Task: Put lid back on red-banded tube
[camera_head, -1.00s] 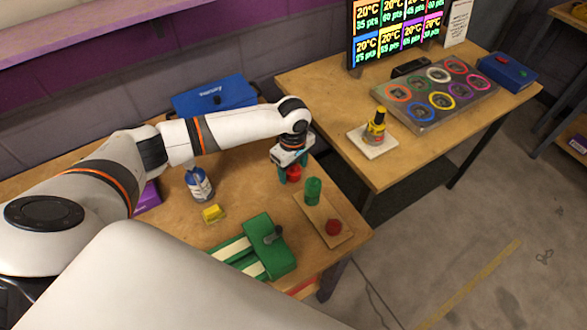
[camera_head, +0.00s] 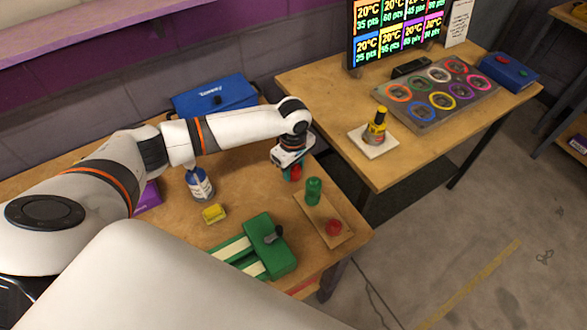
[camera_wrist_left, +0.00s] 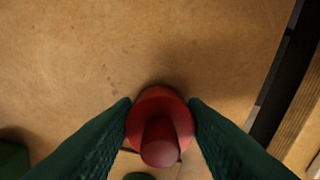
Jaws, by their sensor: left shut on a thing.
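My left gripper (camera_head: 291,170) is over the far right part of the near table, shut on a red piece (camera_head: 296,172). In the left wrist view the red piece (camera_wrist_left: 160,122) is round with a narrower knob facing the camera, held between the two green fingers (camera_wrist_left: 160,108); it looks like a lid. Its underside is hidden. A wooden board (camera_head: 314,216) near the table's right edge carries an upright green cylinder (camera_head: 313,191) and a low red round thing (camera_head: 333,227). I cannot make out a red band on any tube. My right gripper is not in view.
A green fixture with a dark lever (camera_head: 268,247) lies at the front. A gap separates the second table (camera_head: 372,170).

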